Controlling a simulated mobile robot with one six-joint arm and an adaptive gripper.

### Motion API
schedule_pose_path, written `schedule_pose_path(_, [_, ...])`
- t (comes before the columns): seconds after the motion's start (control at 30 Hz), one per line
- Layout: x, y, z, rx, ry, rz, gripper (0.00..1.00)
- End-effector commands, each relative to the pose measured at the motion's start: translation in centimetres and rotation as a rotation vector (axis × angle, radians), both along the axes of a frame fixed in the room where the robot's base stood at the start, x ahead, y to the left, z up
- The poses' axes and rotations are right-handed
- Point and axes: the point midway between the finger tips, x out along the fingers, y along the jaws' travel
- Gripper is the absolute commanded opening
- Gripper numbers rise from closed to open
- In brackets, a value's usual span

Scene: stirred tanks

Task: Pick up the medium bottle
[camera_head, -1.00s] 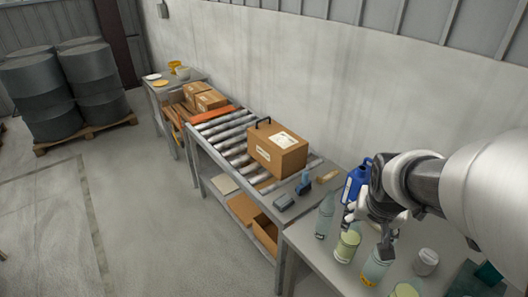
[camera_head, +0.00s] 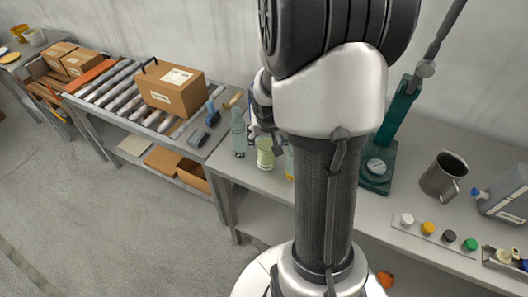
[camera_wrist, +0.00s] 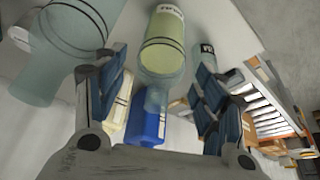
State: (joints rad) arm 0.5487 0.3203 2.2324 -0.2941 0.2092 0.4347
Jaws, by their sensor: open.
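Several bottles stand on the bench. A clear bottle with yellow-green contents (camera_head: 264,153) stands below my gripper (camera_head: 268,136) in the head view. In the wrist view this bottle (camera_wrist: 163,48) has its neck in the gap between the open fingers of my gripper (camera_wrist: 160,72); I cannot tell whether they touch it. A grey-green clear bottle (camera_head: 238,136) stands to its left. A bottle with a yellow label (camera_head: 289,163) is mostly hidden behind my arm. A large translucent bottle (camera_wrist: 60,50) fills the wrist view's upper left. Which bottle is the medium one is not readable.
A blue jug (camera_wrist: 147,122) is close by in the wrist view. A teal stand (camera_head: 379,165), a metal jug (camera_head: 443,176) and a row of coloured caps (camera_head: 427,228) are on the bench's right. A roller conveyor (camera_head: 120,90) with a cardboard box (camera_head: 172,92) is at left.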

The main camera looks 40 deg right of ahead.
Motion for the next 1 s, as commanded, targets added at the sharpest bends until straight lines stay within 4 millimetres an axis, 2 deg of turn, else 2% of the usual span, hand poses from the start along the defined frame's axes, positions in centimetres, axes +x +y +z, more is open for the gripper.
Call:
schedule_pose_path(0.03, [0.2, -0.2, -1.0, 0.001, 0.002, -0.001, 0.64])
schedule_pose_path(0.1, [0.4, -0.4, -1.6, 0.001, 0.002, 0.000, 0.64])
schedule_pose_path(0.37, [0.9, -0.7, -2.8, 0.000, 0.000, -0.001, 0.64])
schedule_pose_path(0.63, [2.2, -1.5, -6.5, 0.001, 0.002, 0.000, 0.64])
schedule_pose_path(0.9, [2.4, -1.7, -6.6, 0.000, -0.001, -0.001, 0.64])
schedule_pose_path(1.0, [2.4, -1.7, -6.6, 0.000, 0.000, -0.001, 0.58])
